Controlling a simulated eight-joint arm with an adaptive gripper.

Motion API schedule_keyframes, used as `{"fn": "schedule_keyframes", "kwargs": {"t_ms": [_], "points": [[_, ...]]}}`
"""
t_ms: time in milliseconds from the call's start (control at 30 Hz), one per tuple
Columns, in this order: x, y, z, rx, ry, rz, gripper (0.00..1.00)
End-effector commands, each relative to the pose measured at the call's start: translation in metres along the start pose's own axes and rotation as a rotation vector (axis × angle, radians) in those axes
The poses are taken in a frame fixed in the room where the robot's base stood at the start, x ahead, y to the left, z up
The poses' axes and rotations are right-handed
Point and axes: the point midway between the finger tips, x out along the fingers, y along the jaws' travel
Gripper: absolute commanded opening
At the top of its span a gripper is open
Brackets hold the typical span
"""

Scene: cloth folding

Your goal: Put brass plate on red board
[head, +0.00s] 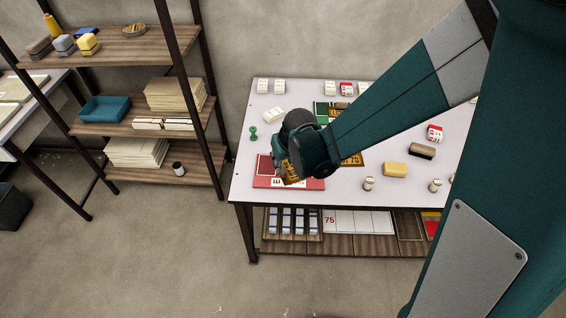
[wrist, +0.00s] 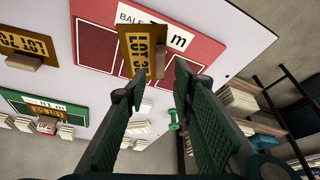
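The red board (head: 263,168) lies at the table's front left; in the wrist view (wrist: 95,50) it shows dark-bordered fields and a white label. A brass plate (wrist: 134,40) with dark lettering and a small wooden block (wrist: 154,64) overlaps the red board in the wrist view. It also shows in the head view (head: 289,174), partly hidden by my gripper. My gripper (wrist: 155,82) is open, its green fingers apart with gaps on either side of the block. Whether the plate rests on the board or is slightly above it, I cannot tell.
A second brass plate (head: 351,160) lies right of the red board. A green board (head: 321,108) with another plate is farther back. A green figure (head: 253,133), a yellow block (head: 395,169), a brown block (head: 422,151) and white blocks stand around. Shelves (head: 150,120) are at left.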

Motion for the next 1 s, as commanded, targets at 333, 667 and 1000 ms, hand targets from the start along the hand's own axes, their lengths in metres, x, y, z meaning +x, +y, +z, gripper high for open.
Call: {"fn": "schedule_keyframes", "kwargs": {"t_ms": [333,667,1000], "points": [[-0.039,0.0,0.0,0.0,0.0,0.0,0.25],[-0.061,0.0,0.0,0.0,0.0,0.0,0.25],[-0.064,0.0,0.0,0.0,0.0,0.0,0.25]]}}
